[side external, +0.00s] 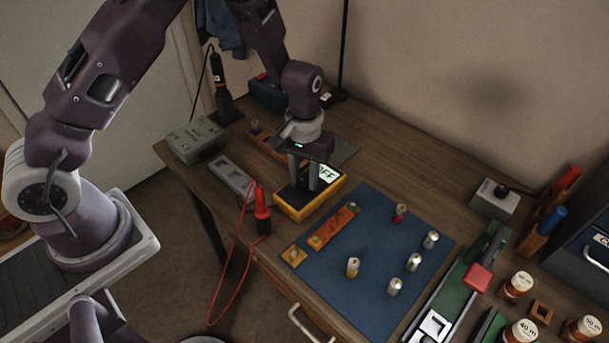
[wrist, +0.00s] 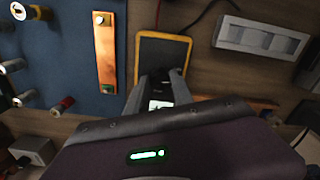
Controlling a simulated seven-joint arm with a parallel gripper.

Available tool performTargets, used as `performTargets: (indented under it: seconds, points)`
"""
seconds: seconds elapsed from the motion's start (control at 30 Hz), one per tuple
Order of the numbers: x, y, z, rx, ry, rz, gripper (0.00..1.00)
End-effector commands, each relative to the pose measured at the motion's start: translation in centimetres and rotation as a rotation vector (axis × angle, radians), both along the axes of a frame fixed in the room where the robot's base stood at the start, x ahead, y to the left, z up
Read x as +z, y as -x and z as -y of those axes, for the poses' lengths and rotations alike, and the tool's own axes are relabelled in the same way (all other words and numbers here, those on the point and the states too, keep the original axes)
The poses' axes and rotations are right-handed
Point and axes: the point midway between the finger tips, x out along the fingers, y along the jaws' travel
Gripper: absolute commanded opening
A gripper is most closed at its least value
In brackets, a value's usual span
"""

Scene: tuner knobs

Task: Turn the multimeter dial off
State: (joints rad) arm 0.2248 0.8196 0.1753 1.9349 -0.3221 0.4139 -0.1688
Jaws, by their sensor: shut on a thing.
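The yellow-edged multimeter (side external: 322,199) lies on the wooden table at the left edge of the blue mat. Its lit screen (side external: 328,173) seems to read "OFF", partly covered by my gripper. My gripper (side external: 303,187) points down over the meter's dark face, its fingers closed on the dial. The dial itself is hidden between the fingers, so its pointer cannot be seen. In the wrist view the dark face of the multimeter (wrist: 163,58) shows beyond my gripper (wrist: 159,82), with a bit of bright screen between the fingers.
A red probe (side external: 262,208) with a red lead stands by the table's front edge. The blue mat (side external: 330,275) bears an orange strip (side external: 333,226) and several small cylinders. A grey switch strip (side external: 233,178) lies left of the meter. A green rail with a red block (side external: 478,277) is at right.

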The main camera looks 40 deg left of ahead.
Motion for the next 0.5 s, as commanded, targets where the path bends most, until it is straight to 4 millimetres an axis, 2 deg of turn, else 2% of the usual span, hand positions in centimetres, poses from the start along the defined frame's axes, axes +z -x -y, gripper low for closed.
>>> performTargets:
  seconds: [0.2,0.5]
  points:
    - [0.07,-0.01,0.02,0.177,0.0,0.0,0.0]
    - [0.08,-0.04,0.04,0.352,0.001,0.0,0.0]
